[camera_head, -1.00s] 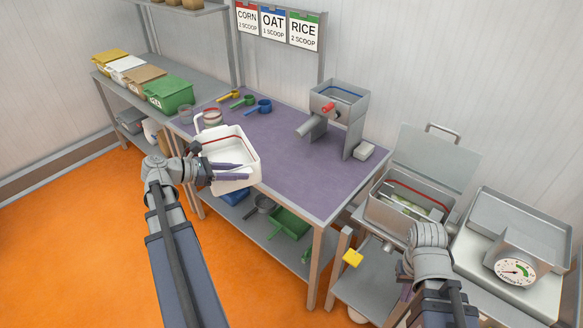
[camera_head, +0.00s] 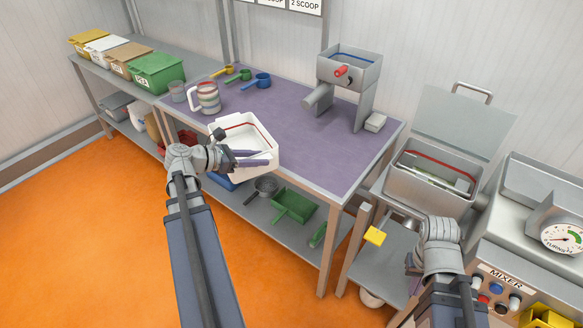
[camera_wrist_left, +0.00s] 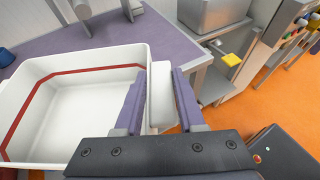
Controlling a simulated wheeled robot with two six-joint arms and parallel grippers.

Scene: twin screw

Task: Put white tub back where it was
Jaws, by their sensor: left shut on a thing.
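The white tub (camera_head: 250,137) is an open, empty box with a red line around its inside. It is at the front left edge of the purple table (camera_head: 300,150). My left gripper (camera_head: 262,158) is shut on the tub's side handle, which shows between the purple fingers in the left wrist view (camera_wrist_left: 160,95). The tub's inside also shows in the left wrist view (camera_wrist_left: 80,110). Whether the tub rests on the table or hangs just above it I cannot tell. My right arm (camera_head: 440,245) is at the lower right; its fingertips are not clearly visible.
A striped jug (camera_head: 207,97) and several scoops stand behind the tub. A hand mill (camera_head: 348,80) stands at the table's back. An open metal box (camera_head: 430,185) and a mixer (camera_head: 495,290) are at the right. A lower shelf holds a green scoop (camera_head: 293,205).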

